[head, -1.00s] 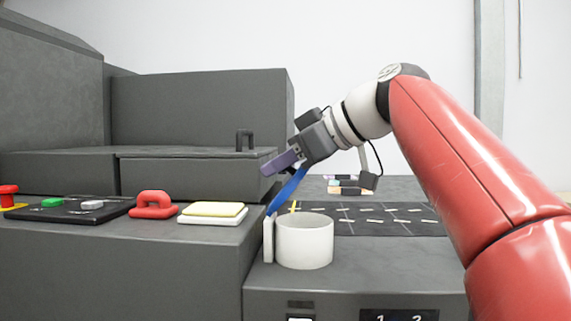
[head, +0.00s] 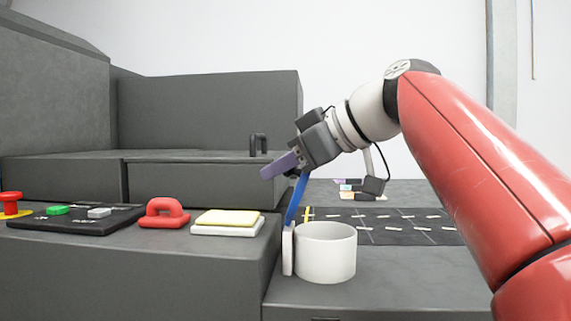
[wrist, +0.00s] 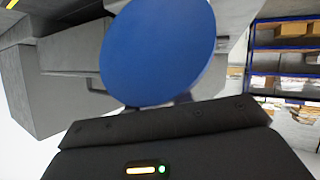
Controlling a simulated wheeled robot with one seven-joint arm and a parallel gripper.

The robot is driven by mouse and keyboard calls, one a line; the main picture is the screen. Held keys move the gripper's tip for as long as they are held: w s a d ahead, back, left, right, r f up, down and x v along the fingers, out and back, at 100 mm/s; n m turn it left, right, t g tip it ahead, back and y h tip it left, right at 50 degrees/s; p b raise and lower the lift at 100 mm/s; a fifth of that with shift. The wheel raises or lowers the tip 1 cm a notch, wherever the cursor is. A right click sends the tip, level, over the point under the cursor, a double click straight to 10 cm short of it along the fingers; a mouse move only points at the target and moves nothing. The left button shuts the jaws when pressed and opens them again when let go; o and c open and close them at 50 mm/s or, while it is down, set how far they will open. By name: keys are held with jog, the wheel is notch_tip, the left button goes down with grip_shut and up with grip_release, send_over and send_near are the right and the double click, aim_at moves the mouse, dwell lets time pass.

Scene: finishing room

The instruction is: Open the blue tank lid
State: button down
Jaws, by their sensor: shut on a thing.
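The blue tank lid (head: 297,200) is seen nearly edge-on in the head view, standing steeply at the left rim of a white round tank (head: 325,255). The tank's top is uncovered. In the wrist view the lid (wrist: 158,50) is a broad blue disc just beyond the gripper. My gripper (head: 291,173) is at the lid's upper edge and shut on it. The exact contact is partly hidden by the fingers.
A red handle (head: 164,213), a stack of yellow and white pads (head: 228,222) and a dark control panel (head: 75,219) lie on the grey ledge to the left. A black marked mat (head: 400,226) lies behind the tank. Grey blocks rise at the back left.

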jog(key=shift+s+a+f, duration=0.15)
jog(key=shift+a+f, duration=0.15)
jog(key=shift+f, duration=0.35)
jog(key=c, duration=1.3)
grip_release()
jog(key=shift+s+a, duration=0.1)
jog(key=shift+r, duration=0.1)
jog(key=s+d+r, duration=0.1)
jog(key=r, duration=0.1)
jog(key=s+r+p, duration=0.1)
jog(key=r, duration=0.2)
jog(key=s+d+r, duration=0.1)
jog(key=r, duration=0.2)
jog(key=shift+s+d+r+p, duration=0.1)
jog(key=shift+s+d+p, duration=0.2)
jog(key=shift+s+d, duration=0.05)
